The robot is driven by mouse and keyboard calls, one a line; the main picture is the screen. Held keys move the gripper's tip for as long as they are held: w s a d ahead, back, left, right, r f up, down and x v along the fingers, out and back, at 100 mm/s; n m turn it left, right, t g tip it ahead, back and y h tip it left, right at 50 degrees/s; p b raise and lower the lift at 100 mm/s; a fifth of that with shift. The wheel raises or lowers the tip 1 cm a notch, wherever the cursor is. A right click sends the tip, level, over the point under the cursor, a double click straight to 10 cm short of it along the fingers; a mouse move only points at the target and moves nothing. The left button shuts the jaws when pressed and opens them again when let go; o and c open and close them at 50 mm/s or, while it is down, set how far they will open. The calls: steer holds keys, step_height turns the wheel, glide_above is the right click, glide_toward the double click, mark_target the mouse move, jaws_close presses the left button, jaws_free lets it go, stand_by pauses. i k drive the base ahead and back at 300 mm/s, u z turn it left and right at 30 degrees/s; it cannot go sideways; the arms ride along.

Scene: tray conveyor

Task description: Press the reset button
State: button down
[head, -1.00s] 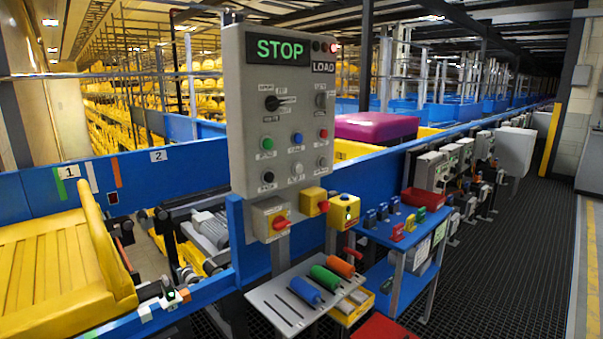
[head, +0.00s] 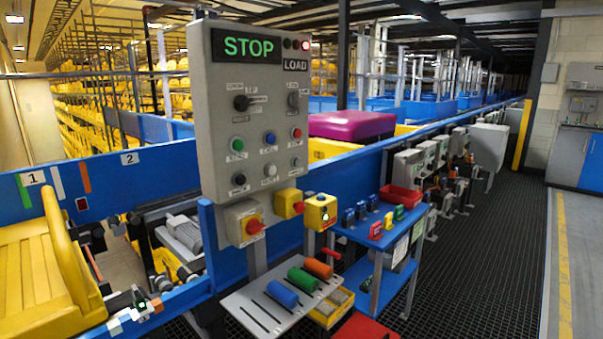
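A grey control panel (head: 248,110) stands upright on a post left of centre, its display (head: 245,47) reading STOP in green. On its face are a green button (head: 237,144), a blue-grey button (head: 269,138), a red button (head: 296,133), a black button (head: 239,179) and a white button (head: 269,170). The small labels are too blurred to read, so I cannot tell which is marked reset. Nothing covers the buttons. My gripper is not in view.
Yellow boxes with red knobs (head: 244,222) hang below the panel. A shelf with blue, green and orange cylinders (head: 283,293) juts out underneath. A blue rack (head: 372,238) stands to the right. A yellow tray (head: 40,262) is at left. Dark grated floor (head: 490,265) is clear at right.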

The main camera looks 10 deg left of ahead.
mark_target(271, 171)
steer(key=z, duration=1.4)
steer(key=k, duration=1.55)
steer(key=u, duration=1.6)
steer(key=i, duration=1)
steer(key=z, duration=0.05)
